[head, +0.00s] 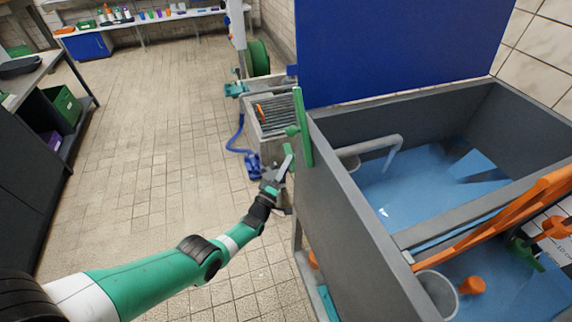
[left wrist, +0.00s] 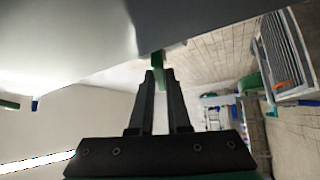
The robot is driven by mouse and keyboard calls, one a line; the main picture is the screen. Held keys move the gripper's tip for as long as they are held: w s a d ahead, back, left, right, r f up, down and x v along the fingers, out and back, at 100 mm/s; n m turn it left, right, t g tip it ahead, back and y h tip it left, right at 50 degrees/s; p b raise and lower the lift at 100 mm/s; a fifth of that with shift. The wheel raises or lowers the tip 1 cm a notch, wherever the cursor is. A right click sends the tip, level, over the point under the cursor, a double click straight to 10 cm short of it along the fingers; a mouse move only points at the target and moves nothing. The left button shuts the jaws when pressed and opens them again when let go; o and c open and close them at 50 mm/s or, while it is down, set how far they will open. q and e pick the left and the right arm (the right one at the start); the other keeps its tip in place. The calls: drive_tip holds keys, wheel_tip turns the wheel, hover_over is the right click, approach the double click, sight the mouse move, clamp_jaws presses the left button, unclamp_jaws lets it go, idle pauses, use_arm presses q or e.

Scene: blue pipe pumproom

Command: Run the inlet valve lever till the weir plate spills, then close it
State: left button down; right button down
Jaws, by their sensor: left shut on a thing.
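The inlet valve lever (head: 289,160) is green and sits on the outer left wall of the grey tank (head: 350,230), below an upright green bar (head: 303,128). My left gripper (head: 279,176) is shut on the lever; in the left wrist view its fingertips (left wrist: 159,80) close around a green piece (left wrist: 158,62). A grey inlet pipe (head: 370,146) bends down over blue water (head: 420,185) in the far compartment. A grey divider (head: 480,205), which looks like the weir plate, separates it from the near compartment. I cannot tell whether water passes over it.
An orange bar (head: 490,222) runs along the divider. A bucket (head: 437,290) and an orange piece (head: 472,285) are in the near compartment. A blue panel (head: 390,45) stands behind the tank. A grated basin (head: 272,115) stands beyond; the tiled floor left is clear.

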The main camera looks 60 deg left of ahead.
use_arm(q)
drive_tip(key=shift+m, duration=0.3)
drive_tip(key=c, duration=0.9)
unclamp_jaws()
drive_tip(key=shift+s, duration=0.1)
drive_tip(key=p+v, duration=0.3)
drive_tip(key=v, duration=0.8)
drive_tip(key=shift+s+f, duration=0.15)
drive_tip(key=shift+s, duration=0.1)
